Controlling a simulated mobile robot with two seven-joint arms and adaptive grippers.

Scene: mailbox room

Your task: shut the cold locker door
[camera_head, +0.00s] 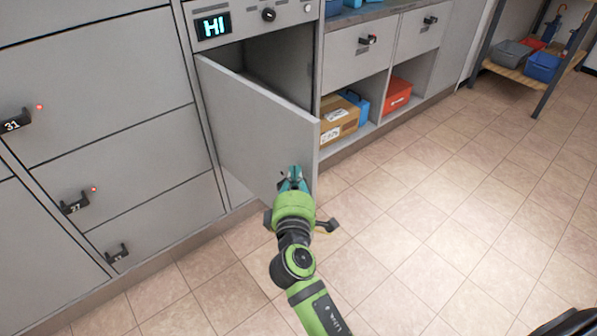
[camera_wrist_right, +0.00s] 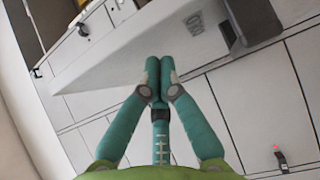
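The cold locker door (camera_head: 250,125) is a plain grey panel standing partly open. It is hinged on its left and swung out toward me, with the dark opening (camera_head: 283,62) showing above and behind it. My right gripper (camera_head: 292,180) is at the door's lower right, by its free edge. In the right wrist view, its teal fingers (camera_wrist_right: 158,72) are together with nothing seen between them. That view also shows a pale panel (camera_wrist_right: 150,55) with lettering and a dark handle (camera_wrist_right: 245,22) beyond the fingertips. I cannot tell if the fingertips touch it. My left gripper is out of view.
A lit "HI" display (camera_head: 213,25) and a knob (camera_head: 268,14) are above the opening. Numbered lockers (camera_head: 100,80) stand left. Cubbies to the right hold a cardboard box (camera_head: 338,118) and a red bin (camera_head: 397,93). A shelf rack stands far right. The tiled floor (camera_head: 450,220) is clear.

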